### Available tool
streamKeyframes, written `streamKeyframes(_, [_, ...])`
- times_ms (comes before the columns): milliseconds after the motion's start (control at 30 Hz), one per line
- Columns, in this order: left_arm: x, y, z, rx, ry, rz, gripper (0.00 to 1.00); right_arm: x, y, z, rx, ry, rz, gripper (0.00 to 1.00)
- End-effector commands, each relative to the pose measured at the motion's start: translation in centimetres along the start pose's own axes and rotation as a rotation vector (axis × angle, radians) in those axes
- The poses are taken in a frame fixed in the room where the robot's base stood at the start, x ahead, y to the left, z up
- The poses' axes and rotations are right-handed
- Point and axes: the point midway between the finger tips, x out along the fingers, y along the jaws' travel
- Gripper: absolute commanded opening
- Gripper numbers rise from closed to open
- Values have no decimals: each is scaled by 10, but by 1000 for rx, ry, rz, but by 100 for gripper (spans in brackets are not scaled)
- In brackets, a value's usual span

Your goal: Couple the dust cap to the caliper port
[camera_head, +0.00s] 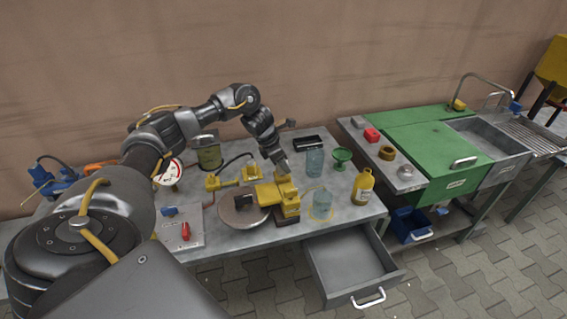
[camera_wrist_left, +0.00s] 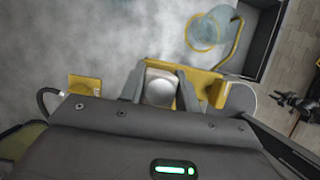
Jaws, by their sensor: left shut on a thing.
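My left gripper (camera_head: 282,168) reaches down to the yellow caliper (camera_head: 285,200) beside the brake disc (camera_head: 232,212) on the bench. In the left wrist view the gripper (camera_wrist_left: 160,85) is shut on a rounded silvery piece, which looks like the dust cap (camera_wrist_left: 160,92). Yellow caliper body (camera_wrist_left: 207,83) shows just behind and right of the fingers. The cap is at or just above the caliper top; I cannot tell if they touch. The port is hidden by the gripper. My right gripper is not in view.
A yellow part with a hose (camera_head: 224,180) lies left. An open drawer (camera_head: 352,262) juts out in front.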

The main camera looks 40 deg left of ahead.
Motion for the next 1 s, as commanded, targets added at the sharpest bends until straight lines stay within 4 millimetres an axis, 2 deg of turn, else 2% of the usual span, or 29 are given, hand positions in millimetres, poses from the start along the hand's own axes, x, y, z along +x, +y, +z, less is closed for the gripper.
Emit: streamKeyframes(1000, [7, 0, -3, 0, 0, 0, 12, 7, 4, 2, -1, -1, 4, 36])
